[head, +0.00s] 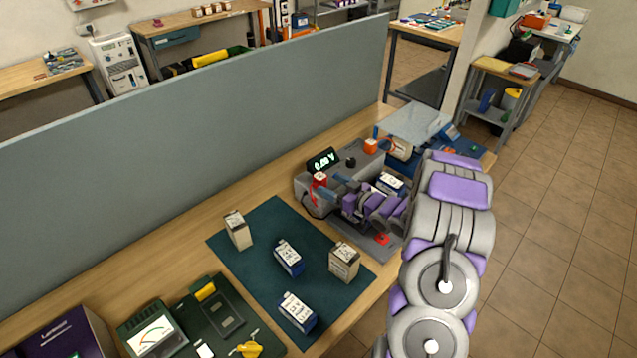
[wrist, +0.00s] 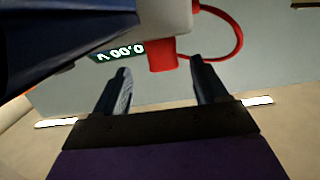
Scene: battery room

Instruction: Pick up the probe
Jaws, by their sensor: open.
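The red probe (head: 319,180) stands at the front left of the grey tester (head: 322,203), near the display reading 0.00 V. In the wrist view, a red piece that looks like the probe (wrist: 162,57) shows between and just beyond my fingertips, with a red cable (wrist: 238,35) looping to the right. My gripper (head: 326,187) is open and close to the probe; in the wrist view its two fingers (wrist: 160,68) are apart with nothing clamped between them. Whether a finger touches the probe I cannot tell. The probe's lower part is partly hidden in the head view.
A blue-and-white battery (head: 390,184) sits on the tester behind my gripper. Several batteries stand on the dark green mat (head: 262,215) to the left. A grey partition (head: 200,100) runs behind the bench. A green meter case (head: 150,335) is at the lower left.

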